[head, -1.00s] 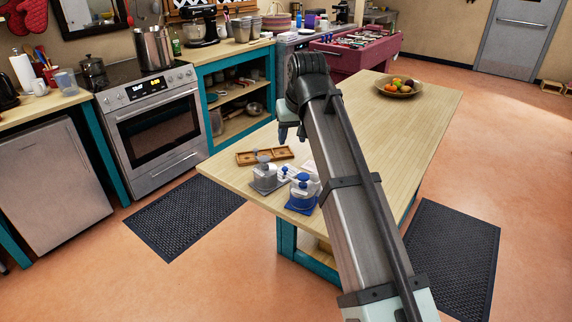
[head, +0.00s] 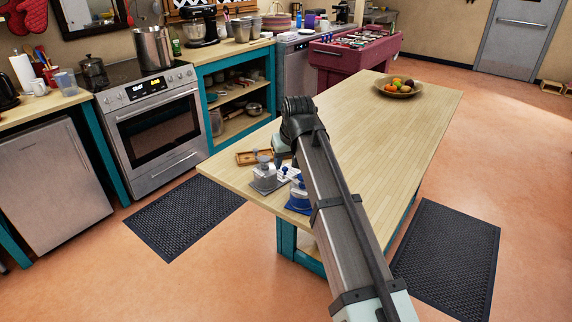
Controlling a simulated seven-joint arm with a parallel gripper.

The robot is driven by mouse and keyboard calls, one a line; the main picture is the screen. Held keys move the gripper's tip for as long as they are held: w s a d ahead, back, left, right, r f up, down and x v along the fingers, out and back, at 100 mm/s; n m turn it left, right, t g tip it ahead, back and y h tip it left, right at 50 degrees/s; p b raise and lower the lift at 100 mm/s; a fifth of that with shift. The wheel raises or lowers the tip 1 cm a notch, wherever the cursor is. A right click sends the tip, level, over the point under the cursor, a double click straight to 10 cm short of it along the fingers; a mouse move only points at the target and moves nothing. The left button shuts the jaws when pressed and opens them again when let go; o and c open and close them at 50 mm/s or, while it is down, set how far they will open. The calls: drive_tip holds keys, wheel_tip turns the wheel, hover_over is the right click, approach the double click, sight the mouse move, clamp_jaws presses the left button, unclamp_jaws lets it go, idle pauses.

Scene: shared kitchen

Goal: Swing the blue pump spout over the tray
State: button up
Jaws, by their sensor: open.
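The blue pump (head: 297,193), a bottle with a blue top on a blue base, stands near the table's front corner. My arm covers its right side, and I cannot tell exactly where its spout points. A similar pump with a grey top (head: 264,172) stands on a grey base just left of it. The wooden tray (head: 246,158) lies flat behind the pumps, its right part hidden by my gripper. My gripper (head: 283,155) is open and empty, just above and behind the pumps near the tray's right end. Its fingertips are hard to make out.
The pumps and tray are on a long wooden table (head: 385,140). A fruit bowl (head: 399,91) sits at its far end, with clear tabletop between. A stove (head: 157,125) and a teal shelf unit (head: 240,90) stand across the floor to the left.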

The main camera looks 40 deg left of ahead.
drive_tip(key=shift+x, duration=1.15)
clamp_jaws()
